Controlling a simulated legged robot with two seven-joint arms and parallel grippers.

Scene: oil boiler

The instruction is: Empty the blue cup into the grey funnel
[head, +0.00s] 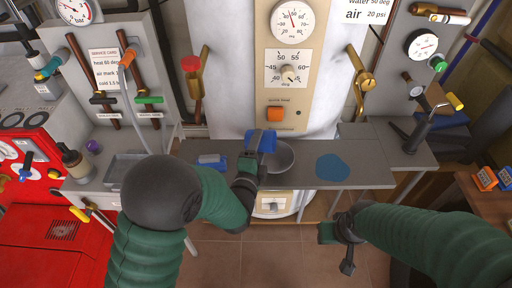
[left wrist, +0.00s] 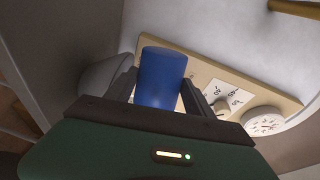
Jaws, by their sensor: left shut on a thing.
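The blue cup (head: 266,141) is held up in front of the boiler, above the shelf. My left gripper (head: 257,155) is shut on it. The grey funnel (head: 283,158) is just right of and below the cup in the head view, partly hidden by the cup and gripper. My right gripper (head: 346,245) is low at the right, apart from the shelf; its fingers are unclear.
A grey shelf (head: 368,172) runs before the boiler. A flat blue patch (head: 332,167) lies right of the funnel, and a blue-and-white item (head: 212,160) left of it. Brass valve handles (head: 362,82) flank the boiler. Blue and orange blocks (head: 485,178) sit at far right.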

